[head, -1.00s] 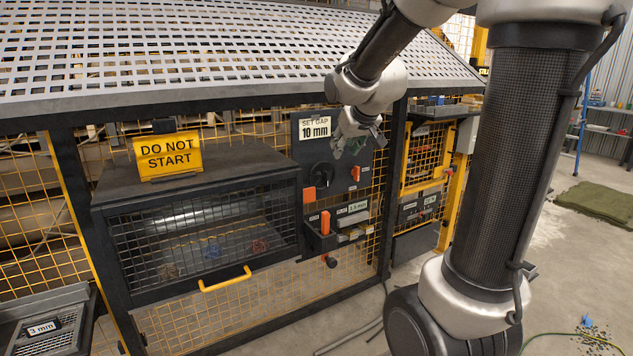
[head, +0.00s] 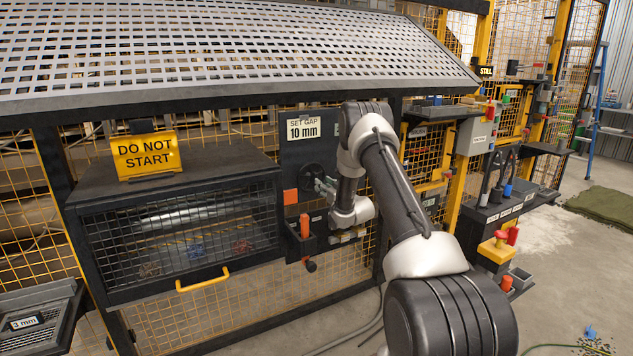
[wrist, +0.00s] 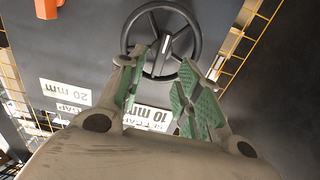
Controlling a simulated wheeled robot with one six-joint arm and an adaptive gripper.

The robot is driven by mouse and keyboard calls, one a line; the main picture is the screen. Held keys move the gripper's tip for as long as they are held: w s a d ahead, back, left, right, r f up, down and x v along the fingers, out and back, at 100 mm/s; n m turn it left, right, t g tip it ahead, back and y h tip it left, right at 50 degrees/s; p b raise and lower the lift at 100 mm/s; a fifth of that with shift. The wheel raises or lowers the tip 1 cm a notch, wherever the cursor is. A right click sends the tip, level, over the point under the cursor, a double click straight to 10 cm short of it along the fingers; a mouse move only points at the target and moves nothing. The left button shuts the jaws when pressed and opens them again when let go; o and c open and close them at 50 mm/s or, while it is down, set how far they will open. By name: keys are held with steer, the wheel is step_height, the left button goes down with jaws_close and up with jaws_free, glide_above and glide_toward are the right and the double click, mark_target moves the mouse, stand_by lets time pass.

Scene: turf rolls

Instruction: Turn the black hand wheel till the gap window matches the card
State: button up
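The black hand wheel (head: 313,178) is on the dark panel, and in the wrist view it shows as a spoked ring (wrist: 139,22) with a bar across its hub. The "SET GAP 10 mm" card (head: 303,129) is above the wheel; it appears upside down in the wrist view (wrist: 158,117). Beside it there, the gap window (wrist: 66,93) reads "20 mm". In the head view my arm hides the window. My gripper (head: 325,190) is at the wheel. Its green-padded fingers (wrist: 160,66) are open, apart on either side of the hub bar. I cannot tell whether they touch the wheel.
An orange handle (wrist: 47,8) is on the panel near the wheel. An orange square (head: 290,196) and a holder with an orange grip (head: 304,226) are left and below. The mesh-fronted box with the "DO NOT START" sign (head: 146,155) stands out at the left.

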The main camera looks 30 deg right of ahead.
steer(key=w, duration=0.6)
steer(key=shift+w+a, duration=0.15)
steer(key=shift+w, duration=0.2)
steer(key=shift+c, duration=0.2)
jaws_close()
